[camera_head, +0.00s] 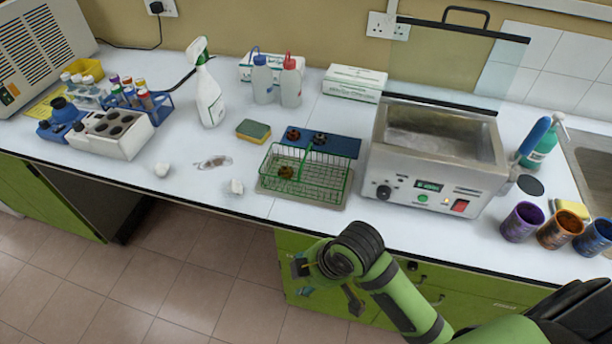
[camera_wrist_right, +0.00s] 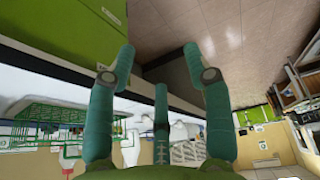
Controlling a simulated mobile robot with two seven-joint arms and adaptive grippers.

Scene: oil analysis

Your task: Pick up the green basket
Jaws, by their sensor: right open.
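The green basket (camera_head: 318,172) is an open wire basket with a divider. It stands on a shallow grey tray (camera_head: 300,200) near the front edge of the bench, left of the steel bath. A small dark brown object (camera_head: 287,172) is in its left compartment. My right gripper (camera_head: 325,284) is open and empty, in front of the bench edge and below the basket, apart from it. In the right wrist view my gripper's spread fingers (camera_wrist_right: 160,66) hold nothing, and the green basket (camera_wrist_right: 40,122) shows at the left. My left gripper is not in view.
The steel bath (camera_head: 437,155) with a raised clear lid stands right of the basket. A blue plate (camera_head: 345,147) with dark round parts lies behind the basket. Several coloured cups (camera_head: 522,222) stand at the right.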

